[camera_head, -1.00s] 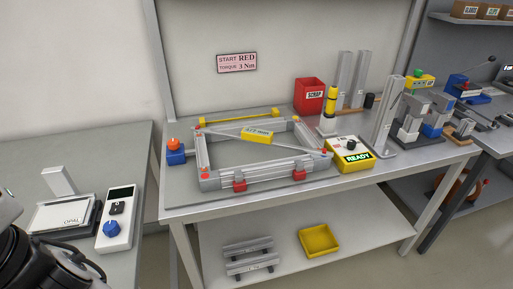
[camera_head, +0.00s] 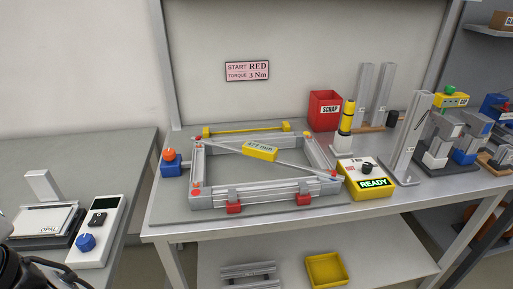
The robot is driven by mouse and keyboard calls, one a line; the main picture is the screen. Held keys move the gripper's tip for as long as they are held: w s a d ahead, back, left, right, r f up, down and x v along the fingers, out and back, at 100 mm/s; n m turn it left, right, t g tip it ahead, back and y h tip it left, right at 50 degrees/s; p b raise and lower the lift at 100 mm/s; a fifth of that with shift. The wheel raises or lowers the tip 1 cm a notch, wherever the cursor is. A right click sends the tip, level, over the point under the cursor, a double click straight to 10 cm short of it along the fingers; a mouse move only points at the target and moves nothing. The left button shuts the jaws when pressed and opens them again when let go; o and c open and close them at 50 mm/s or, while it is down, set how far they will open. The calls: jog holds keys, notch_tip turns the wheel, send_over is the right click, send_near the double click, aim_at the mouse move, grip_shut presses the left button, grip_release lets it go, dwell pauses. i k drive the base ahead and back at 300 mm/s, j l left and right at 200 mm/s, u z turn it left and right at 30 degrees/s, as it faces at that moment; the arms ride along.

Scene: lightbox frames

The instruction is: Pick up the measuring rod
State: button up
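A thin grey rod with a yellow box (camera_head: 261,152) marked "477 mm" at its middle lies diagonally across the rectangular metal frame (camera_head: 208,165) on the workbench. It seems to be the measuring rod. A thin yellow bar (camera_head: 246,130) with yellow end blocks lies along the back of the frame; I cannot rule out that it is the rod instead. Red clamps (camera_head: 233,208) sit on the frame's front rail. Only a dark part of my arm shows at the lower left edge; my gripper is not in view.
Right of the frame stand a yellow "READY" box (camera_head: 366,180), a red scrap bin (camera_head: 324,110), a yellow-and-black tool (camera_head: 346,117) and upright grey profiles (camera_head: 405,143). A blue block with an orange knob (camera_head: 170,162) is at the left. A yellow tray (camera_head: 327,270) is on the lower shelf.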

aim_at(265, 152)
jog(key=i+l+u, duration=0.15)
jog(key=l, duration=0.15)
jog(key=i+l+u, duration=0.15)
jog(key=l, duration=0.2)
jog(key=l+u, duration=0.15)
jog(key=l, duration=0.15)
jog(key=i+l+u, duration=0.25)
jog(key=l, duration=0.35)
jog(key=i+l+u, duration=0.1)
jog(key=i+l, duration=0.25)
jog(key=i+u, duration=0.05)
